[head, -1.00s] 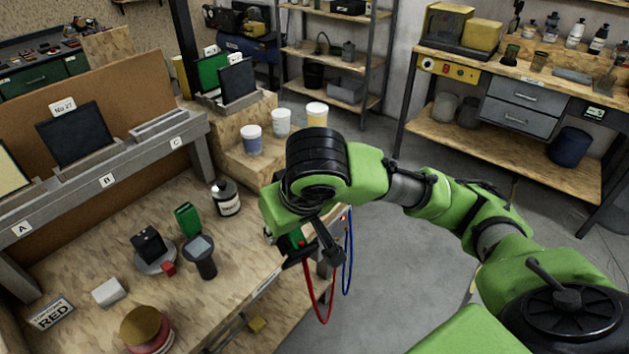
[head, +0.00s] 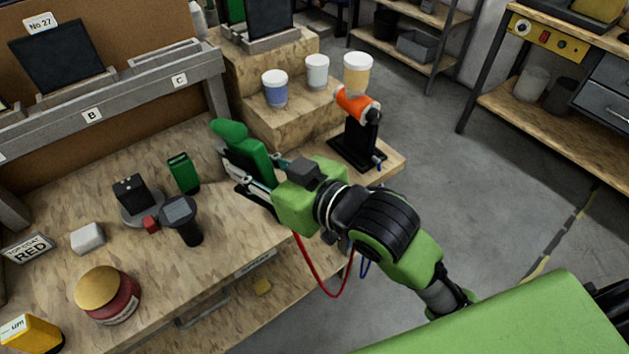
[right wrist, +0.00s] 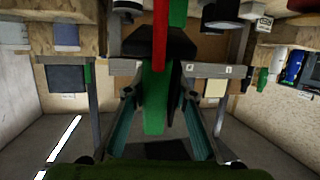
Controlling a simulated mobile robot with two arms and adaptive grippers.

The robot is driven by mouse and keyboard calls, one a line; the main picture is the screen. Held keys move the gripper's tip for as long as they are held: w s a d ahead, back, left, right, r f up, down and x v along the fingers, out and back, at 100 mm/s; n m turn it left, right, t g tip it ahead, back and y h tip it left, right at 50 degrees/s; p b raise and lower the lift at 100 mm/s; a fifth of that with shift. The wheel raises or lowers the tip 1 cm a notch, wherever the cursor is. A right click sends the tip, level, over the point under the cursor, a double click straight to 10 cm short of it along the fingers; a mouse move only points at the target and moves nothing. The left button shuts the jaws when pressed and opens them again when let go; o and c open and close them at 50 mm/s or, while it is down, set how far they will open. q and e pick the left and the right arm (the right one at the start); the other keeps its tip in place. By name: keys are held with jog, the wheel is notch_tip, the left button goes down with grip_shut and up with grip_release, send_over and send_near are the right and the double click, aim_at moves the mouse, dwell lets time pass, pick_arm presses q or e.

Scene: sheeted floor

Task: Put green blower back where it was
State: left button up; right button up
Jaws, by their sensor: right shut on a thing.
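The green blower (head: 247,155) is in my right gripper (head: 258,180), above the right end of the workbench. Its rounded green end points up and to the left. In the right wrist view the green blower (right wrist: 155,98) sits between the two fingers, with a red strip in front of it. The fingers close on it; their exact contact is partly hidden in the head view. My left gripper is not in view.
An orange tool on a black stand (head: 352,145) is just right of the gripper. Cups (head: 275,88) stand on the wooden step behind. A green box (head: 183,173), a dark handheld device (head: 181,218) and a red jar (head: 108,295) are on the workbench (head: 215,265). Red and blue cables hang below the gripper.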

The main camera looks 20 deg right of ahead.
jog(key=d+m+t+h+b, duration=0.2)
jog(key=d+t, duration=0.2)
jog(key=d, duration=0.2)
jog(key=w+d+f+b, duration=0.1)
jog(key=w+d+f, duration=0.1)
jog(key=w+f, duration=0.1)
jog(key=w+d+f+b, duration=0.1)
jog(key=w+d+f, duration=0.2)
jog(key=w+f, duration=0.1)
jog(key=w+d+f+b, duration=0.1)
jog(key=w+d+f, duration=0.2)
jog(key=w, duration=0.1)
jog(key=shift+w+d+f, duration=0.15)
jog(key=shift+d+f, duration=0.1)
jog(key=shift+f, duration=0.05)
notch_tip(320, 180, down, 3)
jog(key=shift+d+f, duration=0.1)
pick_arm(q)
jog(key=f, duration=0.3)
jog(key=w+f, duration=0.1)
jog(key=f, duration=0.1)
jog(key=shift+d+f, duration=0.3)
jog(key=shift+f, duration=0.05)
pick_arm(e)
jog(key=shift+f, duration=0.1)
